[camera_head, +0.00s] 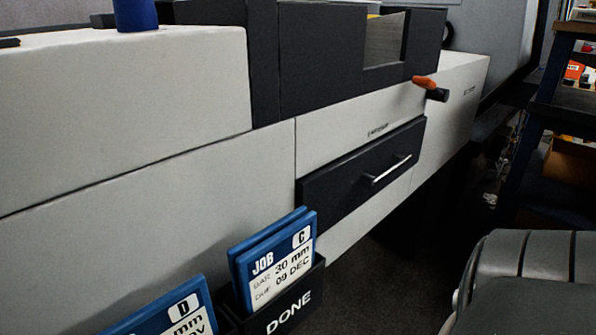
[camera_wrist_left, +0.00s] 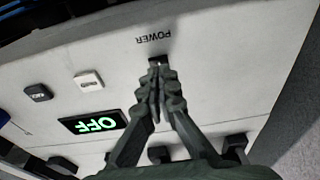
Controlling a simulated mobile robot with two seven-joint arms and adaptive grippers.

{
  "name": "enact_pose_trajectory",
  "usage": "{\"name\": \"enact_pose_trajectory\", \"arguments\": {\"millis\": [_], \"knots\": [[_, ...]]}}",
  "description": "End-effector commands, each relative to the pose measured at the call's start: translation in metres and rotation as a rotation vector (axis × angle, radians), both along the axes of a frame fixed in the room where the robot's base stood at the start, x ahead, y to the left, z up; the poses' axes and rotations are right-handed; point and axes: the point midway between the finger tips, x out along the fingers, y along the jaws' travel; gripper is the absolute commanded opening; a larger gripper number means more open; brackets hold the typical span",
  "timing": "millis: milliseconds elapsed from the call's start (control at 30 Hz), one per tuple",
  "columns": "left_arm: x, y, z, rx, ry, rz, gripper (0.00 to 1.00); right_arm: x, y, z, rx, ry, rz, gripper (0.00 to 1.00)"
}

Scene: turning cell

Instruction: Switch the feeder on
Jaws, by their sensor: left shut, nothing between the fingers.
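In the left wrist view a pale panel shows upside down. A small dark power switch (camera_wrist_left: 158,61) sits under the printed word POWER (camera_wrist_left: 153,38). A display (camera_wrist_left: 94,123) glows green and reads OFF. My left gripper (camera_wrist_left: 158,76) is shut and empty, with its fingertips at the switch. The fingertips partly cover the switch, and I cannot tell whether they touch it. The head view shows a long white and dark machine (camera_head: 110,100), but not this panel or either gripper.
A dark button (camera_wrist_left: 38,92) and a white button (camera_wrist_left: 89,81) sit near the display. In the head view are an orange-and-black handle (camera_head: 425,83), a dark drawer (camera_head: 340,185), blue job cards (camera_head: 275,262) in a black DONE holder (camera_head: 290,318), and shelving (camera_head: 555,130) at right.

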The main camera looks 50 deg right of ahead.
Motion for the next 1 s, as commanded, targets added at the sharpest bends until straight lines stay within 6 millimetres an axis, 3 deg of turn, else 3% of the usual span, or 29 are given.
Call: {"name": "enact_pose_trajectory", "arguments": {"millis": [1000], "knots": [[0.0001, 0.0000, -0.0098, 0.000, 0.001, 0.000, 0.00, -0.0001, -0.0003, -0.0054, 0.000, 0.000, 0.000, 0.40]]}}
